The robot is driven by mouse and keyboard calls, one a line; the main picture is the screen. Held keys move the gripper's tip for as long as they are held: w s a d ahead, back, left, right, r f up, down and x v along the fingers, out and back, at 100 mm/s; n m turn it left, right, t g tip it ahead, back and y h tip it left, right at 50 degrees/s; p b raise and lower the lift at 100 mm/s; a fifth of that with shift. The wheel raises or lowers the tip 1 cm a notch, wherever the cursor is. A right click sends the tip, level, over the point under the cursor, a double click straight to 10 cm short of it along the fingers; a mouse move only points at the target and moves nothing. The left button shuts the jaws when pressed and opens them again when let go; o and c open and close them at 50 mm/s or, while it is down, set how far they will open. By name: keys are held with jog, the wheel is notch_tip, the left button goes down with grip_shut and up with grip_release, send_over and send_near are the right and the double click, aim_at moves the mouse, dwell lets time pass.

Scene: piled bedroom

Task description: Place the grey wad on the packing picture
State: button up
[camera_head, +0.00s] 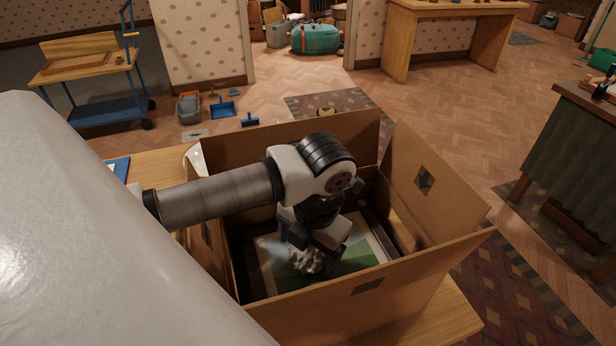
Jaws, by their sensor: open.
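The grey wad (307,262) is a crumpled, pale grey lump inside the open cardboard box (335,302). The packing picture (358,262), with green and pale areas, lies flat at the bottom of the box. The wad appears over the picture, just at my gripper's fingers; whether it rests on the picture is hard to tell. My gripper (312,250) reaches down into the box from above and is open around or right beside the wad. My wrist and the fingers hide part of the picture and the wad's upper side.
The box stands on a wooden table (455,325) with its flaps raised around my arm. Its near wall hides part of the inside. A blue item (118,168) lies at the table's left. A trolley (95,85) and a draped table (575,150) stand farther off.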

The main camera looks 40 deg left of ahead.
aim_at(315, 250)
jog(key=shift+r, duration=0.1)
jog(key=shift+r+p, duration=0.2)
jog(key=shift+p, duration=0.15)
notch_tip(315, 250, up, 12)
jog(key=d+b, duration=0.1)
jog(key=shift+d+f+b, duration=0.25)
jog(key=shift+b, duration=0.1)
jog(key=shift+w, duration=0.1)
